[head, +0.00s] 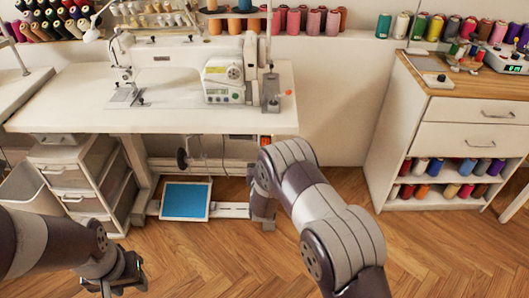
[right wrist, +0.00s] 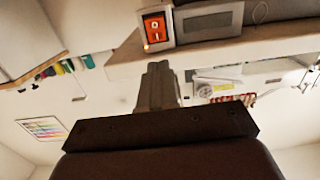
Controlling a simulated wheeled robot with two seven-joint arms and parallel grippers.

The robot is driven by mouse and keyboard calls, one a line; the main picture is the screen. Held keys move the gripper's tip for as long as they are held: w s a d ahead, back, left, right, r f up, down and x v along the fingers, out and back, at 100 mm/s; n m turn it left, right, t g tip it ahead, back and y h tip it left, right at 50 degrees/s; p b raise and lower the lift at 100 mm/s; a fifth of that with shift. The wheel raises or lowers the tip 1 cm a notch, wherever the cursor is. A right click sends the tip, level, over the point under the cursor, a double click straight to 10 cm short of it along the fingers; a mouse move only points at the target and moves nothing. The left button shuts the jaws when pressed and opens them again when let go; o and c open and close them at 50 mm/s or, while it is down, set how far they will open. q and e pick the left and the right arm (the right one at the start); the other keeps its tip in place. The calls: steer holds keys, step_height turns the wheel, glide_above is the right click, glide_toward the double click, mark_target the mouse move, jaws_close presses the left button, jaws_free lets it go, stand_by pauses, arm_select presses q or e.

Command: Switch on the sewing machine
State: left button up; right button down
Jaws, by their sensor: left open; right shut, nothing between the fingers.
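The white sewing machine (head: 205,68) stands on a white table (head: 60,105) in the head view. The right wrist view shows an orange-red rocker switch (right wrist: 156,28) in a grey housing on the table's underside. I cannot tell which way the rocker is pressed. My right gripper (right wrist: 157,80) is shut and empty, its fingertips just below the switch in that picture; contact is not visible. In the head view my right arm hides this gripper. My left gripper (head: 125,280) is open and empty at the lower left, away from the machine.
A blue-topped pedal (head: 185,201) lies on the floor under the table. White drawers (head: 75,178) stand below the table at the left. A wooden-topped cabinet (head: 475,107) with thread spools stands at the right. Open wooden floor (head: 225,262) lies in front.

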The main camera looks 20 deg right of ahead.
arm_select(q)
steer(key=shift+w+d+r+p, duration=0.2)
steer(key=shift+w+r+p, duration=0.25)
steer(key=shift+w, duration=0.1)
arm_select(e)
steer(key=v, duration=0.6)
steer(key=shift+s+f, duration=0.35)
steer(key=shift+f, duration=0.1)
